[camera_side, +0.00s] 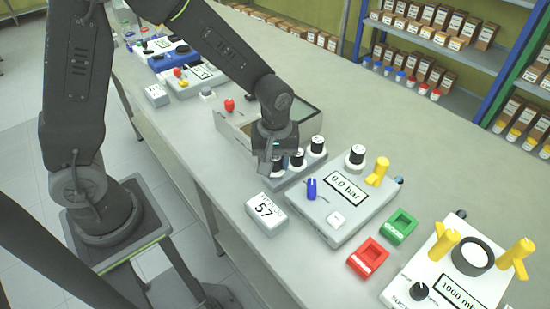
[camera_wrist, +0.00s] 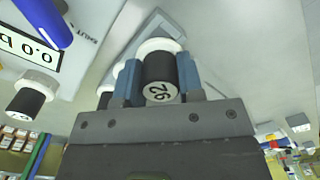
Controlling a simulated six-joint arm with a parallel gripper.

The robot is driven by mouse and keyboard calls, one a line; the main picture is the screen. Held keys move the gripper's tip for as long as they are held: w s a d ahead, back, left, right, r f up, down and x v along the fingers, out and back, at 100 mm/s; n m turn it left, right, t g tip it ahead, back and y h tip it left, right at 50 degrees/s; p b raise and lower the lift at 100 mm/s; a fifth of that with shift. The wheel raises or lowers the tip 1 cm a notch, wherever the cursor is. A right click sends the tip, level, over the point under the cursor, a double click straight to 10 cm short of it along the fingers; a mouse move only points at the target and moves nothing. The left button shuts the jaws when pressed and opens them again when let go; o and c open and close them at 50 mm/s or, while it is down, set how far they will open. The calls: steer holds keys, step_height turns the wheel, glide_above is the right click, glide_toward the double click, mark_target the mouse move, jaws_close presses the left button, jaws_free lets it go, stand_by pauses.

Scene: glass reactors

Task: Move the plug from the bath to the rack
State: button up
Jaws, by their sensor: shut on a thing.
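My gripper (camera_side: 270,164) is over the near-left end of the rack (camera_side: 290,179). In the wrist view its blue fingers (camera_wrist: 158,74) are shut on a black plug (camera_wrist: 160,70) with a white collar and a numbered top. In the side view the gripper mostly hides this plug. I cannot tell whether it is fully seated in the rack. Two other black-and-white plugs, one at the middle (camera_side: 297,157) and one at the far end (camera_side: 317,145), stand upright in the rack. The bath (camera_side: 232,124), a grey open box, lies behind and left of the gripper.
A pressure unit reading 0.0 bar (camera_side: 347,187) stands right of the rack, bearing another plug (camera_side: 355,156) and a yellow valve (camera_side: 377,171). A white box showing 57 (camera_side: 266,212) sits in front. Red (camera_side: 368,259) and green (camera_side: 399,227) holders lie further right.

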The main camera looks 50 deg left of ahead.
steer(key=shift+f, duration=0.5)
stand_by(0.7)
steer(key=shift+f, duration=0.35)
steer(key=shift+f, duration=0.5)
stand_by(0.4)
steer(key=o, duration=1.3)
steer(key=shift+r, duration=0.1)
steer(key=shift+r, duration=3.45)
